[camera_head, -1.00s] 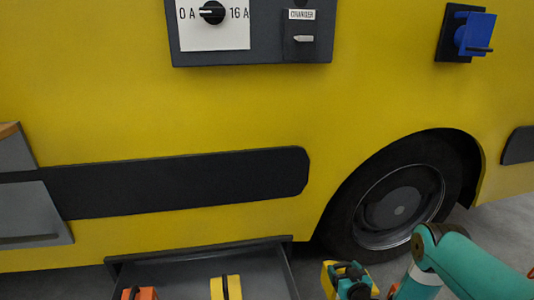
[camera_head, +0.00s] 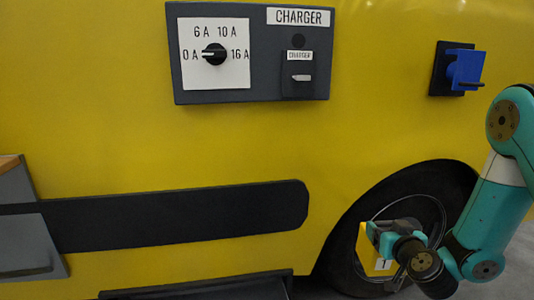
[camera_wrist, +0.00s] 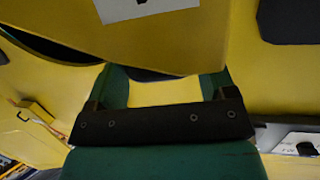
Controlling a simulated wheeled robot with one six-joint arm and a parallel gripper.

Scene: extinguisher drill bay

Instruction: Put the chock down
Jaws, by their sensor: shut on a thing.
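The yellow chock (camera_head: 366,252) with a white label marked 1 is in my gripper (camera_head: 384,240), held in front of the vehicle's wheel in the head view. My gripper is shut on it, and the arm comes down from the right. In the wrist view the chock (camera_wrist: 120,40) fills the upper middle as a large yellow shape with part of its white label. The green fingers of my gripper (camera_wrist: 165,88) reach up to it from both sides. Their contact with the chock is partly hidden.
The yellow vehicle side carries a charger panel (camera_head: 250,95), a dark rail (camera_head: 170,220) and a blue plug on a dark mount (camera_head: 463,70). The dark wheel (camera_head: 345,235) sits behind the chock. A drawer edge (camera_head: 200,290) shows at the bottom.

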